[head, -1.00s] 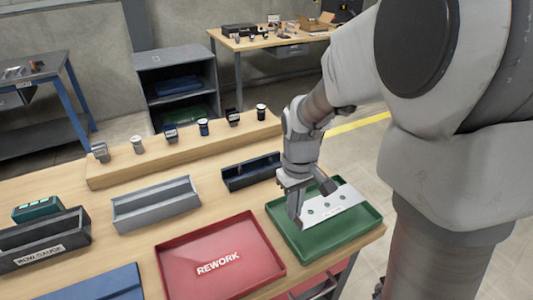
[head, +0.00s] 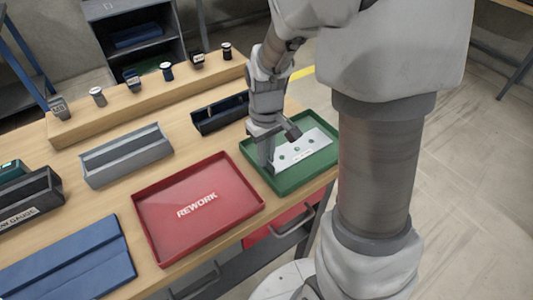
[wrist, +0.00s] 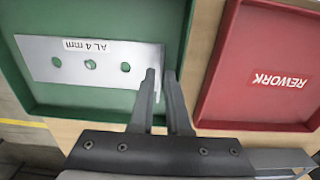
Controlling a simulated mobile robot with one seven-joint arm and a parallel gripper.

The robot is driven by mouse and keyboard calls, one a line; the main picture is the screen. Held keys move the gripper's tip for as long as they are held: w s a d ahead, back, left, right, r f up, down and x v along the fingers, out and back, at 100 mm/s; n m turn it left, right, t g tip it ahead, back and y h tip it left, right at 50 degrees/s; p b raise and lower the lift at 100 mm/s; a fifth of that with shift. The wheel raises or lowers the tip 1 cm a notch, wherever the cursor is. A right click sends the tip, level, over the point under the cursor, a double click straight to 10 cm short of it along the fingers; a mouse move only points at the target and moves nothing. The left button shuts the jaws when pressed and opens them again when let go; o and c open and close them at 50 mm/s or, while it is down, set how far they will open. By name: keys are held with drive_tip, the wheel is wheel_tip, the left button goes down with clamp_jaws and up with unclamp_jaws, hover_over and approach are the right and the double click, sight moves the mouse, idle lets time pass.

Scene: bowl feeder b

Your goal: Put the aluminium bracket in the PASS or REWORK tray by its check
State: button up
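The aluminium bracket (head: 300,148) is a pale plate with a row of three holes and an "AL 4 mm" label. It lies level inside the green tray (head: 254,152), at or very near its floor. The wrist view shows the bracket (wrist: 32,62) with its right end between the fingers of my gripper (wrist: 160,78). The fingers are close together with the bracket's edge between them. No lettering shows on the green tray (wrist: 90,107). The red REWORK tray (head: 160,225) is empty and stands beside it, to the left in the head view.
A grey trough (head: 125,158) and a dark blue bin (head: 218,115) stand behind the trays. A black row gauge (head: 35,200) and a blue mat (head: 70,262) are at left. Several small parts stand on a wooden ledge (head: 150,95) at the back.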

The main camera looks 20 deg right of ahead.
wheel_tip(320, 180, up, 12)
drive_tip(key=p, duration=0.3)
drive_tip(key=s+r+m+t, duration=0.3)
drive_tip(key=s+r+t, duration=0.2)
drive_tip(key=s+r, duration=0.4)
drive_tip(key=s, duration=0.5)
drive_tip(key=shift+m+t, duration=0.3)
wheel_tip(320, 180, up, 3)
drive_tip(key=p, duration=0.2)
drive_tip(key=shift+p, duration=0.3)
idle(0.5)
